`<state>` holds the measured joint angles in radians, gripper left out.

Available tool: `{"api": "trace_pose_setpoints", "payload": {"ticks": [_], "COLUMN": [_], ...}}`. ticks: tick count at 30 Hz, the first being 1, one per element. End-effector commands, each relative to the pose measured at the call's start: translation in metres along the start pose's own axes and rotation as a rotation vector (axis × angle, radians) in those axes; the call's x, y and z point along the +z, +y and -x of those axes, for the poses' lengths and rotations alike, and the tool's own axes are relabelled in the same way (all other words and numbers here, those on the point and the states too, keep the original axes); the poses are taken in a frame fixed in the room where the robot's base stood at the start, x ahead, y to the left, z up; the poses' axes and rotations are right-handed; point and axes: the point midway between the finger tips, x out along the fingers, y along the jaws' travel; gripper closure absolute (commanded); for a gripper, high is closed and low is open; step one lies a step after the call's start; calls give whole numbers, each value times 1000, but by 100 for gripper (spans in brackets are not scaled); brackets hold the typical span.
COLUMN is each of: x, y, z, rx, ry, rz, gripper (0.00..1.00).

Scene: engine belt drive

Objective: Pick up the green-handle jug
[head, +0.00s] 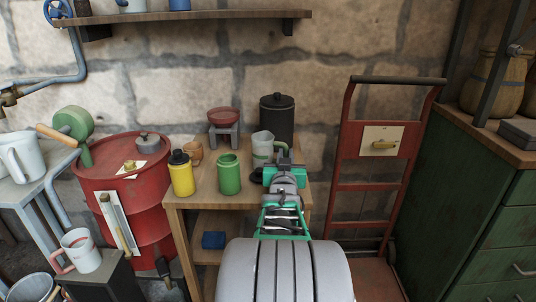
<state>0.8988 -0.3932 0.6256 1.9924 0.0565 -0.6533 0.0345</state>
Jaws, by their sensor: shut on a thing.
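The green-handle jug (262,150) is a pale grey-white vessel near the back right of the small wooden table (207,193). Its green handle (282,149) shows on its right side. My gripper (284,163) is at the handle, at the jug's front right, and is shut on it. The fingertips are small and partly hidden by my wrist. The jug looks upright; I cannot tell whether its base touches the table.
A green jar (229,175) and a yellow bottle (181,174) stand left of my gripper. A black canister (277,119) stands behind the jug, and a red-topped scale (223,127) is at the back. A red hand truck (371,145) is close on the right, a red drum (121,182) on the left.

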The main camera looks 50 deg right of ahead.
Motion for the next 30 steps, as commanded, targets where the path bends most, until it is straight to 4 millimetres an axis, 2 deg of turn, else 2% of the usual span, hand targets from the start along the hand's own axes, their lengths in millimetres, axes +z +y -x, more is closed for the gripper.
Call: {"api": "trace_pose_setpoints", "payload": {"ticks": [4,30], "x": [0,0], "y": [0,0], "z": [0,0], "rx": [0,-1], "ry": [0,0], "rz": [0,0], "gripper": [100,100]}}
